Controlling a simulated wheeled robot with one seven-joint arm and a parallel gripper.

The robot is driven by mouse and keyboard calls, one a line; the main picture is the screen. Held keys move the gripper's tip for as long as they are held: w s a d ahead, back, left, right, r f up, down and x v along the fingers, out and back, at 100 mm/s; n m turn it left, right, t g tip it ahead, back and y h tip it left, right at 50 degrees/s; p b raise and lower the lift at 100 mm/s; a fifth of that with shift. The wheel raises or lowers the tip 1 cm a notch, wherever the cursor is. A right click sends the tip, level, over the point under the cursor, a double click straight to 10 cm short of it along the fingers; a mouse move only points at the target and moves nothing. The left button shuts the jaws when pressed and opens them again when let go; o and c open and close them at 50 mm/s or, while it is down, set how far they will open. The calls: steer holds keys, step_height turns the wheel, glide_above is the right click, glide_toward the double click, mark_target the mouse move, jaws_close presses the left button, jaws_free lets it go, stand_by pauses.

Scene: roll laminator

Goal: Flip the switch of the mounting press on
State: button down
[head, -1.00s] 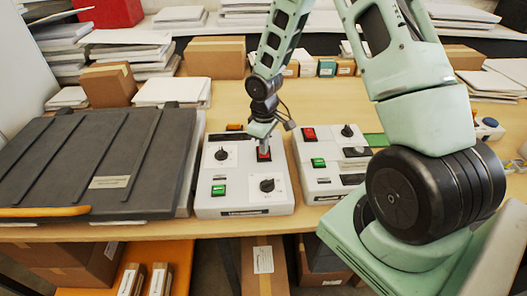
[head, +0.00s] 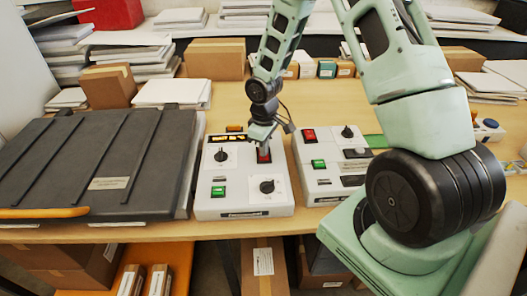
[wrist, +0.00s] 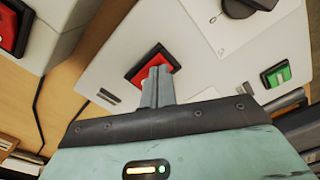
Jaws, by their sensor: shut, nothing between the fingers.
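The mounting press with its dark ribbed lid (head: 95,160) stands at the left, lid down. Next to it is a pale control box (head: 240,208) with a red rocker switch (head: 264,157), a green rocker switch (head: 218,191) and two black knobs. My gripper (head: 264,147) is shut and empty, pointing down at the red switch. In the wrist view, the closed fingertips (wrist: 160,72) overlap the red switch (wrist: 140,70) and hide part of it. They look in contact or very close. A narrow display (head: 227,138) on the box shows yellow marks.
A second control box (head: 325,185) with red and green switches stands just to the right. Cardboard boxes (head: 215,58) and paper stacks fill the back of the table. An orange handle (head: 45,212) runs along the press's front edge.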

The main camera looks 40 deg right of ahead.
step_height(320, 180, up, 7)
steer(key=p, duration=0.5)
steer(key=shift+f, duration=0.2)
steer(key=shift+a, duration=0.1)
